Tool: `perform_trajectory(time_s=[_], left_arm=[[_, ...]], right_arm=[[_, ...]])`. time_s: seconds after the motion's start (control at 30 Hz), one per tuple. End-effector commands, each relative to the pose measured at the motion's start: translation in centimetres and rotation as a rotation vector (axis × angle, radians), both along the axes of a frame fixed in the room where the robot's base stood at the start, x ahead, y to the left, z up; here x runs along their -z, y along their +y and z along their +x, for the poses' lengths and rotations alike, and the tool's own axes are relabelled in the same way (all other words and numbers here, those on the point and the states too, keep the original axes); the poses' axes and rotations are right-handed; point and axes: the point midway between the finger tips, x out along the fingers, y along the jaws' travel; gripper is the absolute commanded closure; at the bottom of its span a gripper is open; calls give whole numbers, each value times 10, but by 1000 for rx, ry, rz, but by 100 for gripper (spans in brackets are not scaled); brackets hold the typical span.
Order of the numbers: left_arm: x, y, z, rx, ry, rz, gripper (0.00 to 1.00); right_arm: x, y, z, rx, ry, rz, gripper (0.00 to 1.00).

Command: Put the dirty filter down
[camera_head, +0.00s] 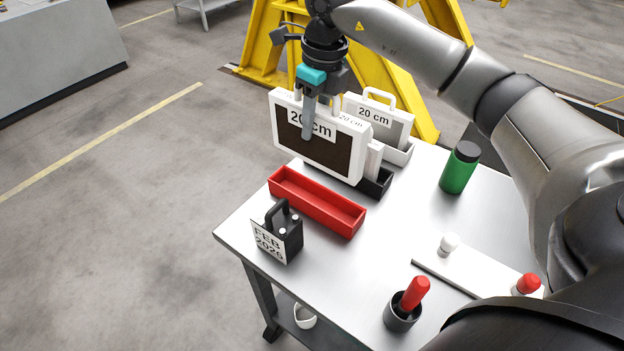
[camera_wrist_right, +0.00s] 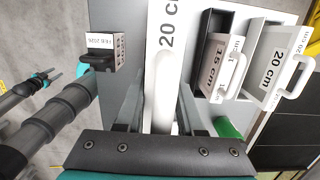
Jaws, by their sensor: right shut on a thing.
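The dirty filter (camera_head: 325,149), a white frame marked 20 cm with dark brown media, is upright in my right gripper (camera_head: 308,128). In the right wrist view that gripper (camera_wrist_right: 155,112) is shut on the filter's white handle (camera_wrist_right: 160,95). The filter hangs just behind the red tray (camera_head: 318,205), in front of the black tray (camera_head: 377,184). Its height over the table is hard to judge. The red tray looks empty. In the right wrist view, what seems to be my left gripper (camera_wrist_right: 72,74) is small at the left; its fingers are unclear.
A 15 cm filter (camera_wrist_right: 220,72) stands in the black tray. Another 20 cm filter (camera_head: 384,119) stands behind it. A black FEB 2026 block (camera_head: 278,236), a green bottle (camera_head: 460,168) and a cup with a red-handled tool (camera_head: 403,313) stand on the table (camera_head: 405,225).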

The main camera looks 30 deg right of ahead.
Motion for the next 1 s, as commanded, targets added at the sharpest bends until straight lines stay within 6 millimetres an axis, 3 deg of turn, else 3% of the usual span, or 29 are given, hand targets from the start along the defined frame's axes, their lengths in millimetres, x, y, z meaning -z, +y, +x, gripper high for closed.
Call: perform_trajectory(time_s=[0.1, 0.33, 0.63, 0.83, 1.0], left_arm=[[2, 0, -5, 0, 8, 1, 50], [4, 0, 2, 0, -3, -1, 50], [5, -2, 12, 0, -20, -3, 50], [7, -2, 11, 0, -19, -3, 50], [7, -2, 11, 0, -18, -3, 50]], right_arm=[[35, 0, -1, 0, 4, 0, 100], [87, 0, 0, 0, 0, 1, 100], [111, 0, 1, -1, -1, 0, 100], [141, 0, 0, -1, 0, 1, 100], [144, 0, 1, -2, -4, 0, 100]])
